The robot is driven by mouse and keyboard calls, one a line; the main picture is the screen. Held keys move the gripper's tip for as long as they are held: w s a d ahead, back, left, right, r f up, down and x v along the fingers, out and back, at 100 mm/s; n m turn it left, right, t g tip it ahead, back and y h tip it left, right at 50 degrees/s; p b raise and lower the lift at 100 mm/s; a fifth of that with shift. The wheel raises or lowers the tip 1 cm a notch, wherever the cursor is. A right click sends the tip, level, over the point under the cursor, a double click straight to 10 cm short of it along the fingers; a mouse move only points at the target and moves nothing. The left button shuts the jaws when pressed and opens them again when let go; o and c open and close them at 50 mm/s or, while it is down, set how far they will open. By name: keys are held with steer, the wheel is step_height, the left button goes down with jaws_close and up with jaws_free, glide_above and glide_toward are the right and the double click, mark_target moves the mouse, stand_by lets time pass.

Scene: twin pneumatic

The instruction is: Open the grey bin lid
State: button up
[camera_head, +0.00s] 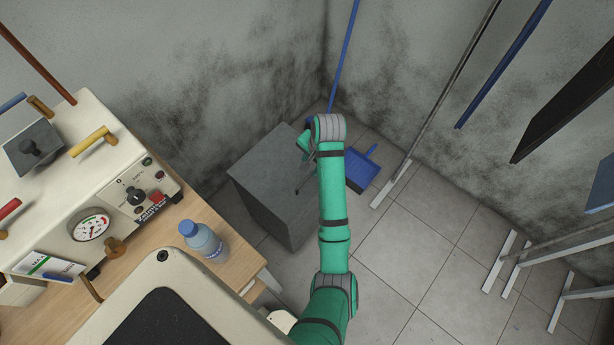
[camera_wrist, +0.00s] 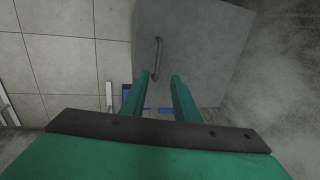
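The grey bin (camera_head: 268,180) stands on the floor by the wall corner, with its flat lid on top lying closed. The lid (camera_wrist: 205,40) fills the upper right of the wrist view. A thin dark bar handle (camera_wrist: 158,55) runs along the lid near its edge; its near end appears close to the left fingertip. My gripper (camera_wrist: 161,77) is open, with two green fingers apart and nothing between them. In the head view my gripper (camera_head: 306,150) is over the bin's right side, partly hidden by my arm. Contact with the handle cannot be told.
A wooden table (camera_head: 227,268) at left bears a machine with a gauge (camera_head: 91,227) and a water bottle (camera_head: 203,241). A blue dustpan (camera_head: 361,168) lies right of the bin. Stands and panels line the right wall. The tiled floor (camera_head: 425,250) between is clear.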

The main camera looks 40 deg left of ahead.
mark_target(306, 180)
steer(key=x, duration=1)
steer(key=shift+w+d+f, duration=0.1)
steer(key=shift+d+f, duration=0.05)
steer(key=shift+f, duration=0.1)
jaws_close()
